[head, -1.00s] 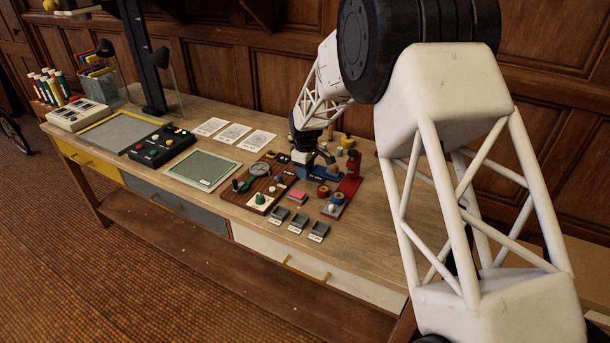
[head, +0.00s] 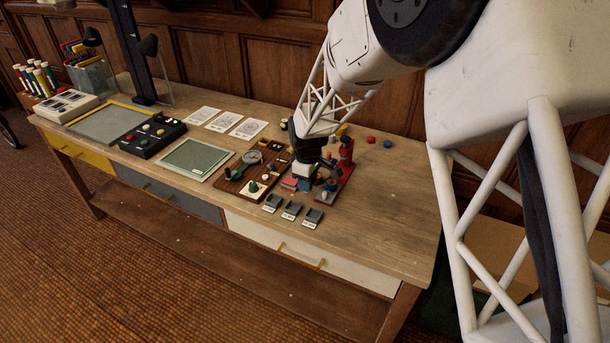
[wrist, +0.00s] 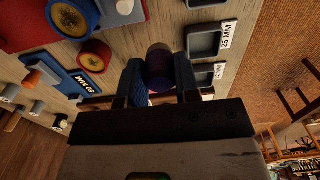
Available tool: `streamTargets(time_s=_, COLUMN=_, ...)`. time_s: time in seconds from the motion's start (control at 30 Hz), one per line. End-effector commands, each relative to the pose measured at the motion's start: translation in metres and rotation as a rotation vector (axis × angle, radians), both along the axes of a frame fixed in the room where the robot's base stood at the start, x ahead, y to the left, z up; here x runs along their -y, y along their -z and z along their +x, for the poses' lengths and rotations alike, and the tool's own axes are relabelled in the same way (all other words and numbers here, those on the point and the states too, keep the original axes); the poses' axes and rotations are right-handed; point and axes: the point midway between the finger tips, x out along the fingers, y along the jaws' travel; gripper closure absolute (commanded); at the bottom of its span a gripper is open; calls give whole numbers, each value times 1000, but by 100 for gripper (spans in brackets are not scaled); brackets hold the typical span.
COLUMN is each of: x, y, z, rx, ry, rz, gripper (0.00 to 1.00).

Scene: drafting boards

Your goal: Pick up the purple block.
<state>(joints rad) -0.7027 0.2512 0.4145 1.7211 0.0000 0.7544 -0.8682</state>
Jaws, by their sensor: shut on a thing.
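My gripper (wrist: 158,64) is shut on a dark purple, rounded block (wrist: 159,78), which sits between its two blue-padded fingers in the wrist view. The block's end looks brownish in this light. In the head view my gripper (head: 303,177) is low over the front part of the bench, beside the brown wooden board. The block in its jaws is hidden there by the gripper and arm. Whether the block touches the bench top cannot be told.
Small grey trays (head: 291,209) with labels stand near the bench's front edge; one tray (wrist: 204,42) is close to my fingers in the wrist view. A red stand (head: 345,172) is on the right. The brown board (head: 233,185) is on the left. The bench's right end is mostly clear.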

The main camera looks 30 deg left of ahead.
Motion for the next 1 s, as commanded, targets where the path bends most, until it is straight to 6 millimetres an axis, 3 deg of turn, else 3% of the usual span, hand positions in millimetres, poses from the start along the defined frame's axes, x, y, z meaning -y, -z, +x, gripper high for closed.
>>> streamTargets(time_s=0.3, x=10, y=-1, z=-12, rx=0, ry=0, rz=0, gripper=93)
streamTargets(time_s=0.87, x=10, y=-1, z=-12, rx=0, ry=0, rz=0, gripper=93)
streamTargets(time_s=0.9, x=10, y=-1, z=-12, rx=0, ry=0, rz=0, gripper=73)
streamTargets(time_s=1.0, x=10, y=-1, z=-12, rx=0, ry=0, rz=0, gripper=89)
